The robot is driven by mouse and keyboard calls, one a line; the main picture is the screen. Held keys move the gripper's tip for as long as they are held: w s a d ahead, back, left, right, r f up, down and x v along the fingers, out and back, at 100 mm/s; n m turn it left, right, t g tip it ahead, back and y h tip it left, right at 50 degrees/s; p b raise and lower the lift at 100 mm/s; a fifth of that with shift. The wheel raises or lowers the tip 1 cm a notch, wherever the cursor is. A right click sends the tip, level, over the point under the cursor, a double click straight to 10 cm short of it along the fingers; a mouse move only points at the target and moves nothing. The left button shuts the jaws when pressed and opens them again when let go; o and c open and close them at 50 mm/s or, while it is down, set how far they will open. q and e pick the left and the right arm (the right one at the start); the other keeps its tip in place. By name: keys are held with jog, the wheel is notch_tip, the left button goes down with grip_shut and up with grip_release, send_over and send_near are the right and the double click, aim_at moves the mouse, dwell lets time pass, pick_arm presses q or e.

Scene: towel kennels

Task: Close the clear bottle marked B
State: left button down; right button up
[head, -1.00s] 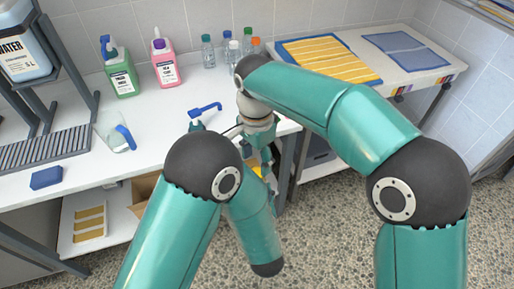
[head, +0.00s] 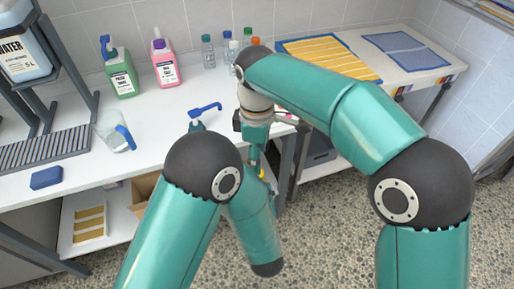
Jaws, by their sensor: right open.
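Several small clear bottles (head: 208,58) stand at the back of the white table against the tiled wall. Their caps are blue, white, green and orange. No letter B is readable on them, and my right arm partly covers the rightmost ones. My right gripper (head: 262,122) is near the table's right front edge, open, with its fingers partly hidden by its wrist. It is apart from the bottles, in front of them. My left arm's elbow shows in front of the table. Its gripper cannot be made out.
A green pump bottle (head: 121,74) and a pink bottle (head: 165,64) stand at the back. A clear jug (head: 114,133) and a blue sponge (head: 46,178) are on the left, by a dark rack (head: 50,148). A blue pump head (head: 205,109) rises behind my left elbow. Folded towels (head: 330,60) lie right.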

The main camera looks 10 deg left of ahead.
jog(key=n, duration=0.5)
jog(key=shift+r+n, duration=0.3)
jog(key=shift+r, duration=0.2)
jog(key=shift+w+a+r, duration=0.1)
jog(key=shift+r, duration=0.15)
jog(key=shift+f, duration=4)
